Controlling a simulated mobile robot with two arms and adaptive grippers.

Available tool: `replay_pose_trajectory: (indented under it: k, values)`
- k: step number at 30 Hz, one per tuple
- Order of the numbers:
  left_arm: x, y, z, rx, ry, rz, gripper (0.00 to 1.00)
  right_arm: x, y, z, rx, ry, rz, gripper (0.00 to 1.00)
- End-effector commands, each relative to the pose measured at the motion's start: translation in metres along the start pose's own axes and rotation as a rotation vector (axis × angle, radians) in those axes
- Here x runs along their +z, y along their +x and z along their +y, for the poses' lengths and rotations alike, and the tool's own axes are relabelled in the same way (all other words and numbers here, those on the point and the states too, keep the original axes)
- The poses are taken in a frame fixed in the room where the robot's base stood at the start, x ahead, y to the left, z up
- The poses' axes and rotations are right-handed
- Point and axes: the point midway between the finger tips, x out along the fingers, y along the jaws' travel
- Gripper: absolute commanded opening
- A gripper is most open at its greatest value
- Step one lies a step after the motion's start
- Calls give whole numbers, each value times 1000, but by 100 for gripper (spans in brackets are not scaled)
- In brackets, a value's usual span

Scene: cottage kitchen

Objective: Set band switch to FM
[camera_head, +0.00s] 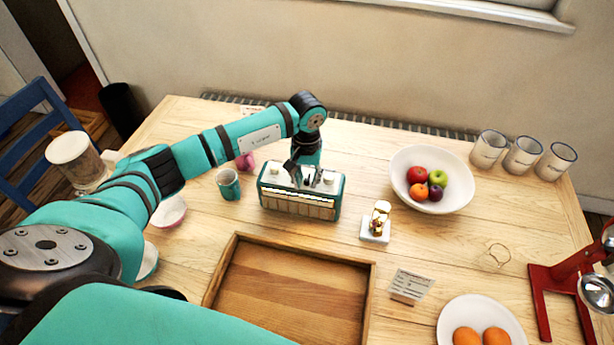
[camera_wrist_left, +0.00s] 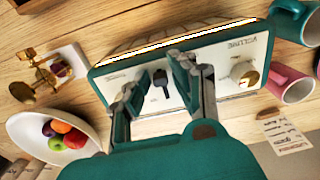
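A teal radio (camera_head: 300,200) with a cream front stands on the wooden table. Its pale top panel fills the middle of the left wrist view (camera_wrist_left: 215,55). A small black switch lever (camera_wrist_left: 160,79) rises from that panel, with a cream knob (camera_wrist_left: 243,72) marked VOLUME to its right. My left gripper (camera_head: 307,180) points down over the radio's top. In the wrist view its fingers (camera_wrist_left: 158,90) are apart, one on each side of the lever, with visible gaps. The lever's small label is not legible, so its setting cannot be told. My right gripper is not in view.
A wooden tray (camera_head: 367,300) lies in front of the radio. A brass object on a white base (camera_head: 375,238) and a fruit bowl (camera_head: 400,165) stand to its right. A teal mug (camera_head: 229,184) and a pink mug (camera_wrist_left: 290,86) are close by on the other side.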

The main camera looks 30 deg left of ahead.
Motion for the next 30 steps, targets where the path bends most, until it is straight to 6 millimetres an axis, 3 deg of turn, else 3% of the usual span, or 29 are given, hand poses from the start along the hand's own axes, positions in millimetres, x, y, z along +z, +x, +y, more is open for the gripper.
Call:
replay_pose_trajectory:
  k: [8,21,30]
  values:
    - [-2,-8,0,2,0,5,25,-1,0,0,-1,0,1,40]
    - [-1,-93,0,0,0,5,25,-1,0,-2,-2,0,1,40]
    - [0,-120,0,0,0,2,25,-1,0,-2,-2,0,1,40]
